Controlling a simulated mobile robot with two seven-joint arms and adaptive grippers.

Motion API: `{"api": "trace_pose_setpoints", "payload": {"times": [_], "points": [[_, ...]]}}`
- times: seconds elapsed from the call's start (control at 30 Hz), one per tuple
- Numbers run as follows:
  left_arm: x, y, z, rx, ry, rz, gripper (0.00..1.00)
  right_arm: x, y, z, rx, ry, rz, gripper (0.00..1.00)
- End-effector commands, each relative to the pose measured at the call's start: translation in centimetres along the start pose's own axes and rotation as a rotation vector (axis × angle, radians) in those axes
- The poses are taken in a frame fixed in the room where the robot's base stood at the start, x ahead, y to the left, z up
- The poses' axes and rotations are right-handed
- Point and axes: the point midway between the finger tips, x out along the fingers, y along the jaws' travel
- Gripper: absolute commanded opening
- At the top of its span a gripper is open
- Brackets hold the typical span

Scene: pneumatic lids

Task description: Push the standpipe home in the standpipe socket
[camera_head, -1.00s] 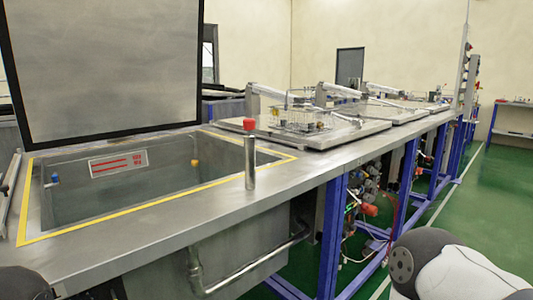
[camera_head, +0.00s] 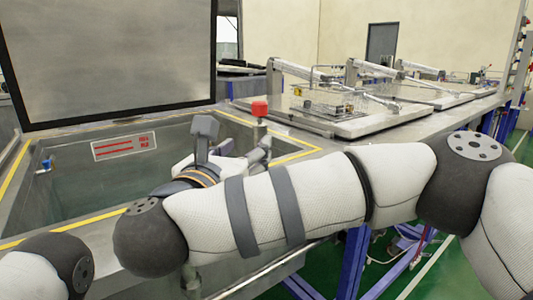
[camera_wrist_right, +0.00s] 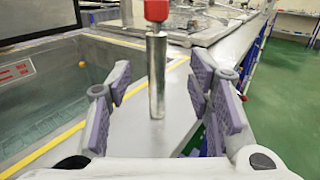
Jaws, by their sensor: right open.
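The standpipe is an upright metal tube with a red cap (camera_head: 260,107). In the right wrist view the standpipe (camera_wrist_right: 157,80) stands on the steel counter beside the tank, its cap reaching the top edge. My right gripper (camera_head: 234,140) is open at the standpipe in the head view, hiding most of the tube. In the right wrist view its purple-padded fingers (camera_wrist_right: 163,88) are spread to either side of the tube, with clear gaps. I see no contact. The standpipe socket cannot be made out at the tube's foot. My left gripper is not in view.
The open water tank (camera_head: 85,200) with yellow edging lies left of the standpipe, its dark-framed lid (camera_head: 110,60) raised behind. Closed lids with metal arms (camera_head: 350,118) lie farther along the counter. Green floor is free at the right.

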Motion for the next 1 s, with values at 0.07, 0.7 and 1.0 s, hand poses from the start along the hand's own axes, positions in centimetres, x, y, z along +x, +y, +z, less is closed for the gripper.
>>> {"api": "trace_pose_setpoints", "payload": {"times": [0.07, 0.7, 1.0], "points": [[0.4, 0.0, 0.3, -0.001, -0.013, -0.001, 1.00, 2.1, -0.1, -0.4, -0.001, 0.004, -0.007, 0.47], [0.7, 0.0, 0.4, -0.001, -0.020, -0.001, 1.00, 10.8, 0.5, -0.3, -0.006, 0.002, 0.002, 0.47], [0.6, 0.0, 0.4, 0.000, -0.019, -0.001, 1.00, 10.7, 0.5, -0.3, -0.006, 0.001, 0.002, 0.04]]}}
